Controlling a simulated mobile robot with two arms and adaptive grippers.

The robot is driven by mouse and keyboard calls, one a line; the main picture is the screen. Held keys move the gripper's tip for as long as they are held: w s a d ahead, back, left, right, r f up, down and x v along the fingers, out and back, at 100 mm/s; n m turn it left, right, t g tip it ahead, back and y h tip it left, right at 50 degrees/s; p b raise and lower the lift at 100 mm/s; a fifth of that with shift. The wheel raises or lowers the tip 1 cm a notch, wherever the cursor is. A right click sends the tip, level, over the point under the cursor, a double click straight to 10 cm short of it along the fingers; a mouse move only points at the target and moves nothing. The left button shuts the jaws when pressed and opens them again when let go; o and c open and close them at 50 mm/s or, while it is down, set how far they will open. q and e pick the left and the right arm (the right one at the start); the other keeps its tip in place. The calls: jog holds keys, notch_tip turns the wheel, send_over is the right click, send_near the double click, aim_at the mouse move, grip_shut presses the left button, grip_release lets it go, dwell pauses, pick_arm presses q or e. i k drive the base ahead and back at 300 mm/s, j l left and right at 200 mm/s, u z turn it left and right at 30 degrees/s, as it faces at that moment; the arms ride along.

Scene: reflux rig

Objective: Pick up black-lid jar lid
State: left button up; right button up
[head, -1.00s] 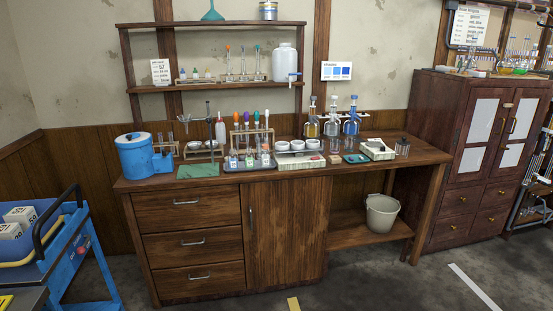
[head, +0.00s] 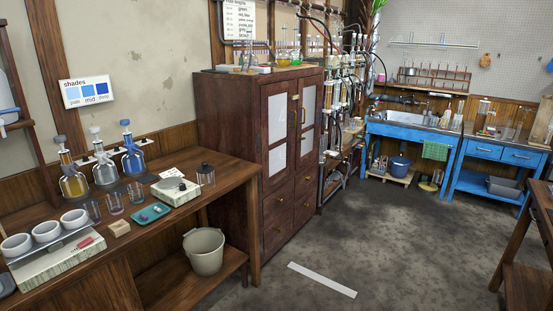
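A small clear jar with a dark lid (head: 205,174) stands upright near the right end of the wooden bench (head: 232,176). It looks like the black-lid jar; the lid appears to sit on top of it, though it is too small to see in detail. Neither of my grippers is in view.
A white device (head: 176,193), a teal tray (head: 150,214) and several glass bottles are left of the jar. A bucket (head: 204,251) stands on the lower shelf. A dark cabinet (head: 240,110) is behind the bench end. The floor (head: 380,240) is largely open, with a white strip (head: 322,280).

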aim_at(205, 168)
jog(key=i+l+z, duration=0.1)
jog(key=i+z, duration=0.35)
jog(key=i, duration=0.65)
